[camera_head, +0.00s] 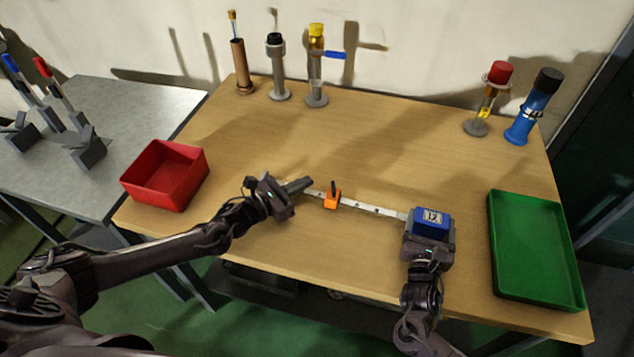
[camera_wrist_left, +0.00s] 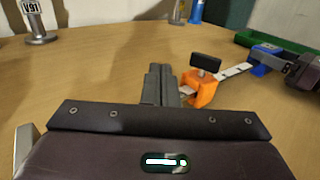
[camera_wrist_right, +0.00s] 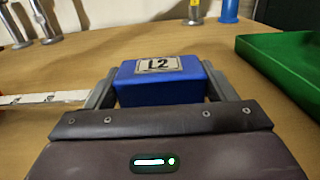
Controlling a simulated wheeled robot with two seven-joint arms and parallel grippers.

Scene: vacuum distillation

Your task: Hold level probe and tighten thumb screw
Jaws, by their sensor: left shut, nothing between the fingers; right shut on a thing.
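The level probe has a blue head (camera_head: 432,222) labelled L2 and a white marked strip (camera_head: 376,209) running left from it. An orange clamp block (camera_head: 331,200) sits around the strip, with a black thumb screw (camera_wrist_left: 206,62) standing up from it. My right gripper (camera_head: 430,228) is shut on the blue head, with one finger on each side in the right wrist view (camera_wrist_right: 160,85). My left gripper (camera_head: 308,183) is shut and empty, just left of the orange block. In the left wrist view its closed fingers (camera_wrist_left: 160,72) are beside the block; whether they touch it is unclear.
A red bin (camera_head: 166,175) is at the left table edge and a green tray (camera_head: 535,250) at the right. Several stands and columns line the back, including a blue column (camera_head: 530,110). The middle of the wooden table (camera_head: 390,140) is clear.

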